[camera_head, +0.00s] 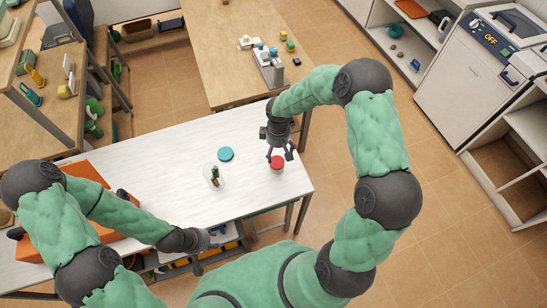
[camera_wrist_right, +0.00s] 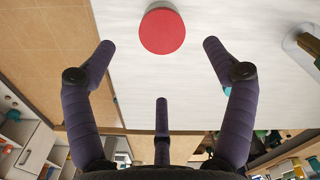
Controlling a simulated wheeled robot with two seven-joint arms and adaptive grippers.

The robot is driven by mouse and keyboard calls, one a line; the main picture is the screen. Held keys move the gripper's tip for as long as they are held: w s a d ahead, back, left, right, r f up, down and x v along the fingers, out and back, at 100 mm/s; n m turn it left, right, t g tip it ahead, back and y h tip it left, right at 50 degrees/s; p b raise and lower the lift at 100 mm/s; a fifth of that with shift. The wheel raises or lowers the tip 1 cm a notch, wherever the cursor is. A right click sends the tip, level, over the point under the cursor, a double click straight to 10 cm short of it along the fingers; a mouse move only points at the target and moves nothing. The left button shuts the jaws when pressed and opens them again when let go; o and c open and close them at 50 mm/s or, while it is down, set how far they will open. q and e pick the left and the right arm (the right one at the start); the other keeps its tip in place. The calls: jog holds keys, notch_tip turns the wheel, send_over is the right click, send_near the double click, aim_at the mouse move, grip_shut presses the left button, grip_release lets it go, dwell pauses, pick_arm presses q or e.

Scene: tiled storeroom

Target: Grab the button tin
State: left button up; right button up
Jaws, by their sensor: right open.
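A small round tin with a red lid (camera_head: 277,162), which looks like the button tin, stands near the right end of the white table (camera_head: 160,150). In the right wrist view the red lid (camera_wrist_right: 162,32) lies at top centre, just beyond the fingertips. My right gripper (camera_head: 279,154) is above the tin, pointing down, with its fingers spread and nothing between them; its open fingers also show in the right wrist view (camera_wrist_right: 160,60). My left gripper (camera_head: 212,246) is low at the table's front edge, away from the tin; its fingers are hard to make out.
A flat teal disc (camera_head: 225,154) and a clear dish with a small cactus-like item (camera_head: 214,176) are left of the tin. An orange box (camera_head: 88,173) is at the table's left end. A wooden table (camera_head: 225,60) with small items stands behind.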

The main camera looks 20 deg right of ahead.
aim_at(277, 162)
jog(key=shift+s+f, duration=0.15)
jog(key=shift+f, duration=0.35)
notch_tip(277, 162, down, 4)
jog(key=shift+r+b, duration=0.2)
jog(key=shift+b, duration=0.2)
jog(key=shift+a+f+b, duration=0.1)
jog(key=shift+f+b, duration=0.3)
jog(key=shift+f, duration=2.5)
jog(key=c, duration=1.3)
